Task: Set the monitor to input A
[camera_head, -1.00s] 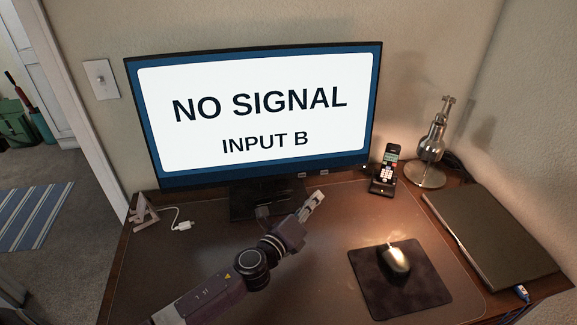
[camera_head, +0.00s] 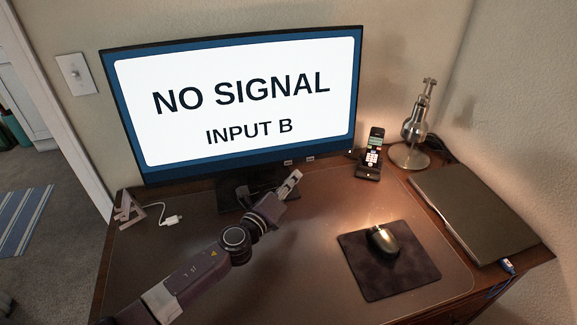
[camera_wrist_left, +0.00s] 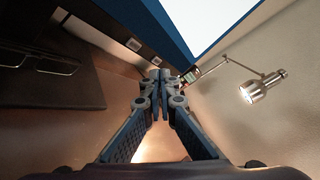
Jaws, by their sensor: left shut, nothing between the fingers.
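The monitor (camera_head: 235,165) stands at the back of the desk and its screen reads "NO SIGNAL, INPUT B". Small light labels (camera_head: 288,162) sit along its lower right bezel, and a small bright dot (camera_head: 349,152) shows near the bezel's right end. My left gripper (camera_head: 296,174) is just below and in front of the lower bezel, near the labels, with a gap that is hard to judge. In the left wrist view its fingers (camera_wrist_left: 159,75) are together and empty, close to the monitor's lower edge (camera_wrist_left: 115,30). My right gripper is out of view.
A phone in a dock (camera_head: 371,160) and a metal lamp (camera_head: 410,150) stand right of the monitor. A mouse (camera_head: 383,241) lies on a dark pad (camera_head: 400,280). A closed laptop (camera_head: 480,212) lies at the right. A white cable plug (camera_head: 171,220) lies at left.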

